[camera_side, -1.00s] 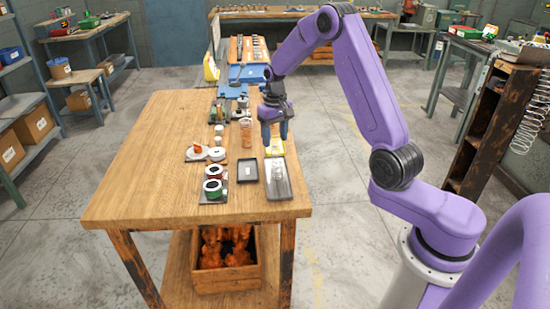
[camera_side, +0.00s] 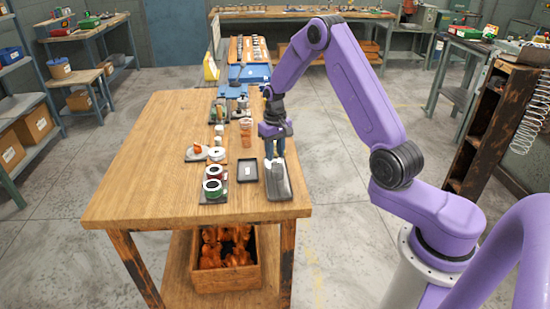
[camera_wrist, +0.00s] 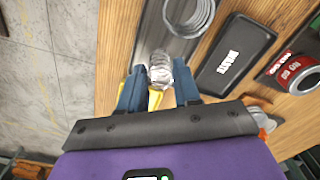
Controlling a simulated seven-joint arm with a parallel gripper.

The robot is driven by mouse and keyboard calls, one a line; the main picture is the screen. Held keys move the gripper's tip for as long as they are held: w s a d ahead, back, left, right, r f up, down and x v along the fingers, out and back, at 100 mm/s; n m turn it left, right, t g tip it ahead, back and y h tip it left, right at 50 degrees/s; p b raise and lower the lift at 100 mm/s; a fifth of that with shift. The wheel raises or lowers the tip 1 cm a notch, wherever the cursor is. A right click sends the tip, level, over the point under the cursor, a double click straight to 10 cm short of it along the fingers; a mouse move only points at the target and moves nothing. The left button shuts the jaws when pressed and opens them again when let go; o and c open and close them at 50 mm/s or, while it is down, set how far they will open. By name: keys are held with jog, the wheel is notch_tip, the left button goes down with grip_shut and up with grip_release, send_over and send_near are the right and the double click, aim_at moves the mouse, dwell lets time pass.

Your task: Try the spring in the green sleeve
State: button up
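My gripper (camera_side: 274,157) points down over the grey tray (camera_side: 280,191) at the right front of the table. In the wrist view its blue fingers (camera_wrist: 160,80) stand apart on either side of a small silver spring (camera_wrist: 160,70), with gaps showing beside the coil. A wider spring (camera_wrist: 190,14) lies farther along the same tray. The green sleeve (camera_side: 212,189) stands on a dark base at the front left of the tray, outside the wrist view. A red sleeve (camera_side: 213,172) stands just behind it and also shows in the wrist view (camera_wrist: 295,72).
A black tray marked WASTE (camera_wrist: 235,55) lies between the grey tray and the sleeves; it also shows in the side view (camera_side: 247,171). White round parts (camera_side: 217,154) sit behind the sleeves. The table's left side (camera_side: 150,170) is bare.

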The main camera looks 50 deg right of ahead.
jog(key=shift+c, duration=1.4)
jog(key=shift+r, duration=0.15)
jog(key=shift+r, duration=0.45)
jog(key=w+a+r+n, duration=0.2)
jog(key=a+r, duration=0.1)
jog(key=a, duration=0.4)
jog(key=w+a+r+n, duration=0.1)
jog(key=a+r+n, duration=0.1)
jog(key=a, duration=0.6)
jog(key=w+a+r+n, duration=0.2)
jog(key=a+r, duration=0.1)
jog(key=a, duration=0.4)
jog(key=shift+s+a+f, duration=0.1)
jog(key=shift+f, duration=1.1)
jog(key=shift+s+a+f, duration=0.1)
jog(key=shift+f, duration=1.1)
jog(key=shift+f, duration=1.05)
